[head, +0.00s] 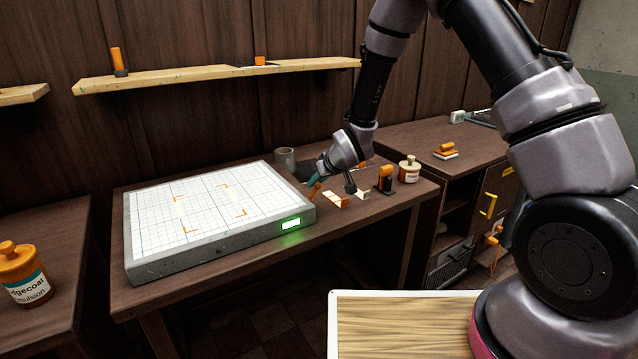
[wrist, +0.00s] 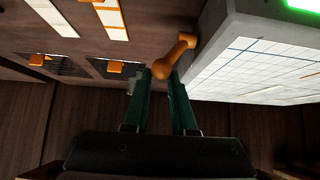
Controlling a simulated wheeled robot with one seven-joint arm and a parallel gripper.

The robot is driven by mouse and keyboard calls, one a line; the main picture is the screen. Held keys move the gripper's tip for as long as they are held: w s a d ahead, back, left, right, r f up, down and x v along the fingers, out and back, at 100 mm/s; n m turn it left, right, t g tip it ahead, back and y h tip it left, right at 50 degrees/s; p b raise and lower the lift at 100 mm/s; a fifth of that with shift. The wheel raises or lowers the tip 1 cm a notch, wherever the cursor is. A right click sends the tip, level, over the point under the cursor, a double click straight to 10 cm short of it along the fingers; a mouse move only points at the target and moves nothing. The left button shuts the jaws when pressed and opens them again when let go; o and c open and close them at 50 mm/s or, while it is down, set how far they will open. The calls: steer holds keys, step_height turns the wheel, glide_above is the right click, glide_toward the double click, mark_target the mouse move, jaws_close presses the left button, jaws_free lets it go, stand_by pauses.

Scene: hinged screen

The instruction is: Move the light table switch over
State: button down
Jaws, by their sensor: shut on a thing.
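The light table (head: 150,262) is a grey slab with a white gridded top and orange corner marks, and a green lit panel (head: 291,224) shows on its front side. In the wrist view its side wall (wrist: 215,35) and the green light show at upper right. An orange lever (wrist: 182,48), which looks like the switch, stands at that side wall. My gripper (wrist: 159,73) has its green fingers shut on the lever's rounded end. In the head view my gripper (head: 314,180) is at the table's right side, and only a bit of orange shows below the fingertips.
Just right of my gripper on the bench are orange-and-white strips (head: 335,200), an orange-handled tool (head: 385,178) and a white-capped jar (head: 409,171). A wooden shelf (head: 200,76) runs along the wall above.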

steer(key=shift+w, duration=0.25)
steer(key=shift+w+a, duration=0.5)
steer(key=c, duration=1.1)
jaws_free()
